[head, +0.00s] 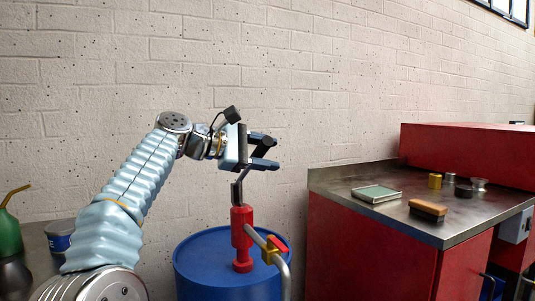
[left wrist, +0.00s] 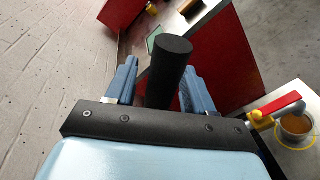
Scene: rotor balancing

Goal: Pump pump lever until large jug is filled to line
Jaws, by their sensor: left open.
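The red pump (head: 242,240) stands upright on top of a blue drum. Its lever (head: 244,175) rises to a black grip, which shows large in the left wrist view (left wrist: 168,70). My left gripper (head: 271,152) is open, with its blue fingers on either side of the black grip; I cannot tell whether they touch it. A grey spout with a yellow valve and red handle (head: 278,243) bends down at the right of the pump. In the left wrist view, a round vessel with amber contents (left wrist: 297,125), perhaps the large jug, sits beside the valve. Its fill line is not clear.
The blue drum (head: 205,262) stands before a brick wall. At right, a red workbench with a steel top (head: 450,232) holds a shallow tray (head: 376,194), a brush (head: 428,210) and small cans. At left, a green can (head: 10,232) and a blue tin (head: 60,236) stand on another bench.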

